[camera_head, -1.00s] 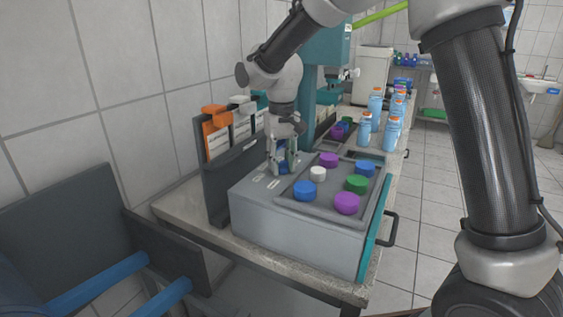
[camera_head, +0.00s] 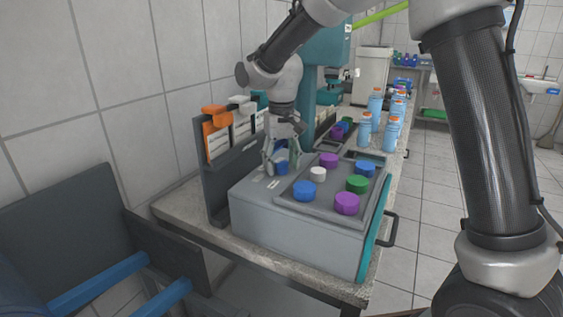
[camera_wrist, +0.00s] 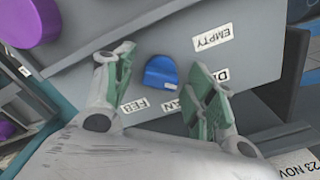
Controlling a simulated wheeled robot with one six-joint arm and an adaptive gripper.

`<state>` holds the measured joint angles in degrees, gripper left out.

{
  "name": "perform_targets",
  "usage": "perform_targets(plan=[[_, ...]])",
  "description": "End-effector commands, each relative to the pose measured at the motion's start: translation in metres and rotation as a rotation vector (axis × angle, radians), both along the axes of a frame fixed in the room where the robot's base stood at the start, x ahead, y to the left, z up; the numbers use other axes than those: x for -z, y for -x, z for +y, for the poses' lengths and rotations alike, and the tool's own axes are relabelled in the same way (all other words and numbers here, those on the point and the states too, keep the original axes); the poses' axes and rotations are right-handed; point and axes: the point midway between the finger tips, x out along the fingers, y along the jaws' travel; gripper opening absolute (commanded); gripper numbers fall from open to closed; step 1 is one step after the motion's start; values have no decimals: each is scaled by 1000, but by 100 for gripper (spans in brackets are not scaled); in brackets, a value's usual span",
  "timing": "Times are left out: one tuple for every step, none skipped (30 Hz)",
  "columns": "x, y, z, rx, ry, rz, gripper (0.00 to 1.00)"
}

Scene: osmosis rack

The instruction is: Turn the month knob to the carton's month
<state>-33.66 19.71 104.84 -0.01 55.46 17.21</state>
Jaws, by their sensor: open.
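The blue month knob (camera_wrist: 161,72) stands on the sloped grey panel of the box (camera_head: 290,222); a small pale mark shows on its lower edge in the wrist view. Labels around it include EMPTY (camera_wrist: 212,37) and FEB (camera_wrist: 134,106), plus two partly covered ones, one starting with D. My gripper (camera_wrist: 161,63) is open, with one green-padded finger on each side of the knob and visible gaps between. In the head view my gripper (camera_head: 282,160) is down at the knob (camera_head: 282,168). A card (camera_wrist: 298,165) reading 23 NOV is cut off at the lower right.
A recessed tray (camera_head: 330,208) with several blue, purple, green and white caps lies right beside the knob. A dark rack (camera_head: 217,190) with orange- and white-clipped cards stands close on the left. Several blue bottles (camera_head: 390,135) stand behind on the counter.

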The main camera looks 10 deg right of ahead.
Motion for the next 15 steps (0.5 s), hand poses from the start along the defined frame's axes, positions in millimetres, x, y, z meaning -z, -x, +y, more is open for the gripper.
perform_targets(plan=[[-3, 0, 0, 0, -2, -2, 55], [-5, 0, 0, 0, -2, -2, 55], [-10, 0, 0, 0, -2, -2, 55], [-15, -1, 0, 0, -2, -4, 55], [-20, -1, 0, 0, -2, -4, 55], [-28, -1, 0, 0, -2, -5, 55], [-34, -1, 1, 0, -3, -4, 55], [-41, -1, 1, 0, -2, -5, 55], [-51, -1, 1, 0, -4, -5, 55], [-58, -1, 1, 0, -4, -5, 55], [-65, -1, 0, 0, -2, -5, 55], [-74, -1, 0, 0, -3, -4, 55], [-80, -1, 0, 0, -2, -4, 55], [-86, -1, 1, 0, -3, -4, 55], [-93, -1, 0, 0, -2, -5, 55]])
